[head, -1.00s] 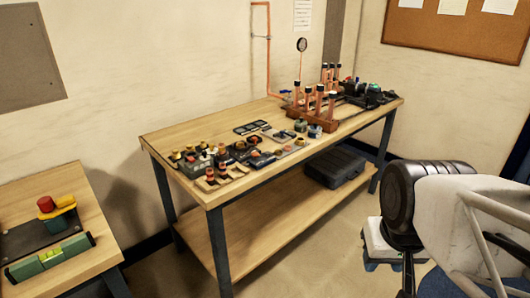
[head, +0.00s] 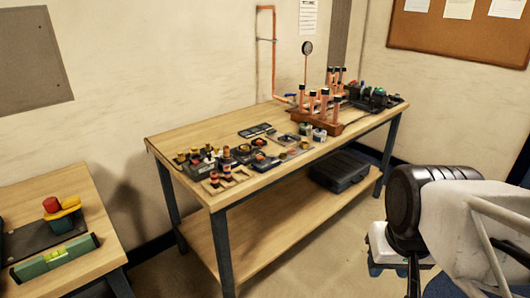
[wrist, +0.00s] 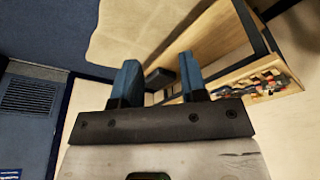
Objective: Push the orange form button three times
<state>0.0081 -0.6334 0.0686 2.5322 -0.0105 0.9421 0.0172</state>
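Several small black boxes with orange, yellow or red tops stand on the front left part of the long wooden workbench (head: 180,135). An orange round top (head: 259,155) shows among them, and another orange top (head: 258,142) lies just behind it. They are too small to tell which is the form button. My gripper (wrist: 160,85) is open and empty in the wrist view, its two blue fingers apart. It is well away from the workbench, over the floor on the right side of the head view, and touches nothing.
A copper manifold (head: 322,110) with upright pipes stands further back on the bench. A dark case (head: 340,170) lies on the lower shelf. A side table at left holds a red knob on a yellow part (head: 62,208) and a green level (head: 55,258). The bench's back left is clear.

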